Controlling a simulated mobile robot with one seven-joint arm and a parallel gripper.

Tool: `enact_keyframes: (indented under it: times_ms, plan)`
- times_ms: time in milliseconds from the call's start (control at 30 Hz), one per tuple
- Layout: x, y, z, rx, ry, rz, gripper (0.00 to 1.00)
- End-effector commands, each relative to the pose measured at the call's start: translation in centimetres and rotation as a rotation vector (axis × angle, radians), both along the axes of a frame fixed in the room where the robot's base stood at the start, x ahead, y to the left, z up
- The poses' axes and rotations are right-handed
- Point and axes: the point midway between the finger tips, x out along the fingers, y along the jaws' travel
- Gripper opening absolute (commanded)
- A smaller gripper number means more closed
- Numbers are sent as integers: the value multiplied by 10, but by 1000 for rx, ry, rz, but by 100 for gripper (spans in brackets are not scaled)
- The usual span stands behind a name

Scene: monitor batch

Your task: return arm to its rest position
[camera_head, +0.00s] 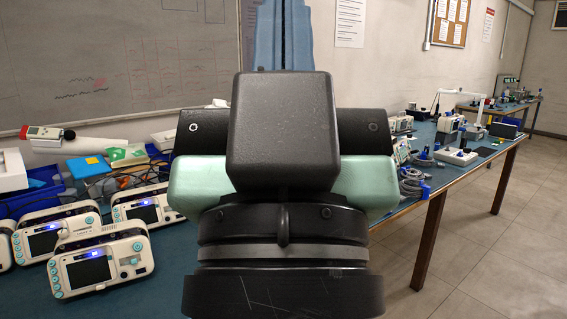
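My own arm fills the middle of the head view, very close to the camera. The end I take for my gripper (284,135) shows as a black block in front of a wide dark bar, with pale green sides and black rings below. Its fingertips cannot be made out, so I cannot see whether it is open or shut, or whether it holds anything. Part of the bench behind it is hidden.
Several white monitors (98,268) stand on the blue-topped bench (190,275) at left, before blue bins (40,195). Another bench (455,178) at right holds devices and cables. A whiteboard (110,60) hangs behind. The floor (500,255) at right is clear.

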Motion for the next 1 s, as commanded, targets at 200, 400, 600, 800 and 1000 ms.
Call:
enact_keyframes:
  times_ms: [200, 400, 600, 800, 1000]
  plan:
    - [0, 0, 85, 0, 1, 1, 0]
    - [0, 0, 146, 1, 1, 2, 0]
    - [0, 1, 191, 0, 1, 3, 0]
    - [0, 1, 207, 0, 1, 3, 0]
    - [0, 1, 207, 0, 1, 3, 0]
